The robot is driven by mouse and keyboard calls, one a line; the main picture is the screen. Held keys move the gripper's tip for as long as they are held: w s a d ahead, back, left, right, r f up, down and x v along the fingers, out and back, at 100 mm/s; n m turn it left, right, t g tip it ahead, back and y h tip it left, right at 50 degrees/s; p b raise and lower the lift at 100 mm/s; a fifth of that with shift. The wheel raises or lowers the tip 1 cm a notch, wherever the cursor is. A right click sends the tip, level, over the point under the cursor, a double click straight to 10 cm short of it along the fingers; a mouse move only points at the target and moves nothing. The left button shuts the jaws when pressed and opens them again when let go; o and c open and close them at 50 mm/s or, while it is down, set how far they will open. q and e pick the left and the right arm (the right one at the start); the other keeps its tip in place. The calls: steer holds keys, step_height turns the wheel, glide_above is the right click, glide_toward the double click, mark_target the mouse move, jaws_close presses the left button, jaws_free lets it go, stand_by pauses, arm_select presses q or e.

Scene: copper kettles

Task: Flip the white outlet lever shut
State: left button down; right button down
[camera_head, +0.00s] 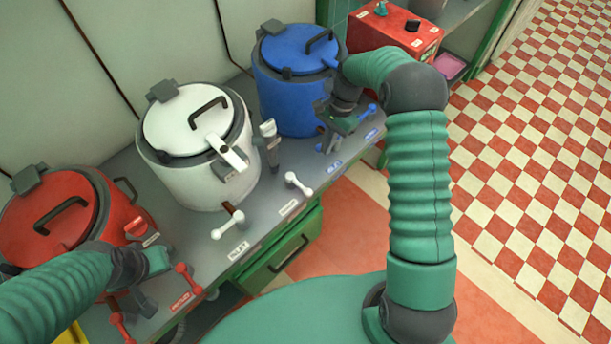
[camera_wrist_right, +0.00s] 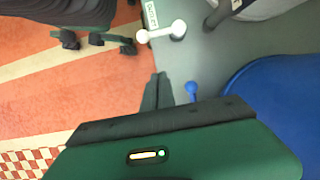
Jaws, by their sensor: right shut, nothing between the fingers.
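The white kettle (camera_head: 200,170) stands on the grey bench, with two white levers in front of it. The right one, the outlet lever (camera_head: 299,184), lies beside a small label; it also shows in the right wrist view (camera_wrist_right: 160,32) at the top. The left one, the other white lever (camera_head: 228,223), sits by a label that seems to read inlet. My right gripper (camera_head: 328,143) is shut and empty in front of the blue kettle, to the right of the outlet lever and apart from it. My left gripper (camera_head: 142,298) is by the red kettle; its fingers are hard to make out.
The blue kettle (camera_head: 290,90) stands right of the white one, with a blue lever (camera_wrist_right: 191,88) close to my right fingers. The red kettle (camera_head: 60,215) has red levers (camera_head: 188,279) at the left. A red box (camera_head: 395,32) is at the back. Checkered floor lies at right.

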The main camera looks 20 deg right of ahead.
mark_target(299, 184)
steer(key=b+x, duration=0.1)
steer(key=x, duration=0.9)
steer(key=shift+a, duration=0.15)
steer(key=a, duration=0.2)
steer(key=s+a, duration=0.1)
steer(key=shift+a+f, duration=0.1)
steer(key=shift+f, duration=0.2)
steer(key=shift+s+a, duration=0.15)
steer(key=shift+a, duration=0.2)
